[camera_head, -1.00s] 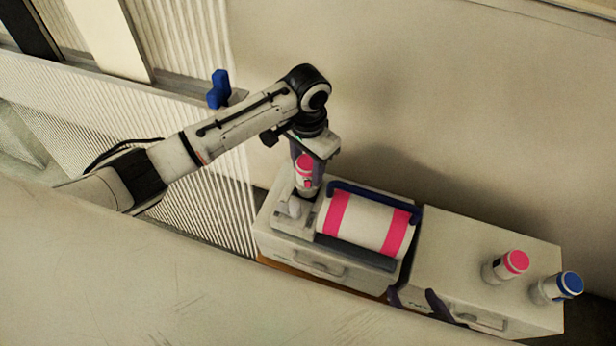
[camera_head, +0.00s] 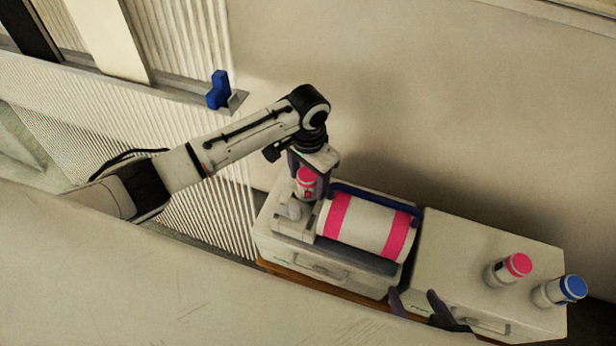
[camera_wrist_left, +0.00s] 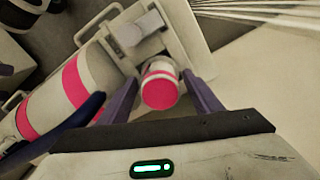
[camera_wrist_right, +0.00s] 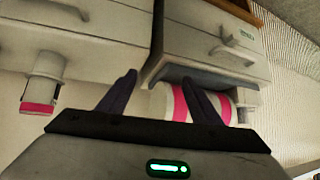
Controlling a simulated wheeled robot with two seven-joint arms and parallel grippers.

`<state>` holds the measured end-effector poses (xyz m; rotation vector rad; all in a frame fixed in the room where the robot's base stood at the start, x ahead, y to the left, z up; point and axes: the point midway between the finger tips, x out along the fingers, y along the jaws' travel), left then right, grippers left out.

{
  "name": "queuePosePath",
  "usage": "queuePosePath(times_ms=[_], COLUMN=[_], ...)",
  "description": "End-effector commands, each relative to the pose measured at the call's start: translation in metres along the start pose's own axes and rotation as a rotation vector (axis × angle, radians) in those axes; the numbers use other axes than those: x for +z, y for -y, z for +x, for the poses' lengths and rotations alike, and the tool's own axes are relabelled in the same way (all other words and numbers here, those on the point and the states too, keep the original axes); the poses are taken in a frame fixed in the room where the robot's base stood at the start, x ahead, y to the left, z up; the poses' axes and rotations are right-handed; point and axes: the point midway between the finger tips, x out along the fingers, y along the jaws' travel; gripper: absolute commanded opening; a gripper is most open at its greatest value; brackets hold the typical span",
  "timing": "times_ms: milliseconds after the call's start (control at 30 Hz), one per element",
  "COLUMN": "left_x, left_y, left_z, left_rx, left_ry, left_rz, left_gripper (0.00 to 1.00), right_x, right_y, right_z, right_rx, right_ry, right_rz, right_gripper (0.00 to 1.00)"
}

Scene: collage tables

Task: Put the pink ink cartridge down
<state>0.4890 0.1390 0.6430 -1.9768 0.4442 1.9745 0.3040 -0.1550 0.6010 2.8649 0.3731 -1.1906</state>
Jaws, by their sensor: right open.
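My left gripper (camera_head: 306,176) is shut on a white cartridge with a pink cap, the pink ink cartridge (camera_head: 306,188). It holds the cartridge upright over the left end of the white press (camera_head: 283,234), close to a small white block. In the left wrist view the pink cap (camera_wrist_left: 160,92) shows between the two fingers; the cartridge's lower end is hidden. A second pink-capped cartridge (camera_head: 509,269) stands on the right cabinet (camera_head: 455,245). My right gripper (camera_head: 418,303) is open and empty in front of the gap between press and cabinet.
The press carries a white roller with pink bands (camera_head: 369,224) and a dark blue bar. A blue-capped cartridge (camera_head: 560,291) stands at the right cabinet's right end. The left part of that cabinet's top is clear. A blue object (camera_head: 218,89) sits on a ledge at the back left.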

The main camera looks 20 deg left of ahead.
Motion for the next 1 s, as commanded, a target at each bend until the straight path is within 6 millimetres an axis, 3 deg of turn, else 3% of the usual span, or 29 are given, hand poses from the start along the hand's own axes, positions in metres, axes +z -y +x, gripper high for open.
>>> queuePosePath(times_ms=[267, 700, 1000], left_x=[-0.001, -0.001, 0.000], left_y=[0.000, 0.000, 0.000], left_z=[-0.013, -0.102, -0.124], left_rx=[0.000, -0.001, 0.001], left_ry=[-0.003, -0.003, 0.000], left_rz=[0.001, 0.001, 0.000], left_gripper=[0.59, 0.59, 0.59], right_x=[-0.002, -0.005, -0.004], right_y=[0.000, -0.003, -0.005], right_z=[-0.002, -0.010, -0.011], right_rx=[0.000, 0.007, 0.011], right_ry=[0.000, 0.007, 0.009], right_rz=[0.001, 0.009, 0.010], right_gripper=[0.59, 0.59, 0.59])
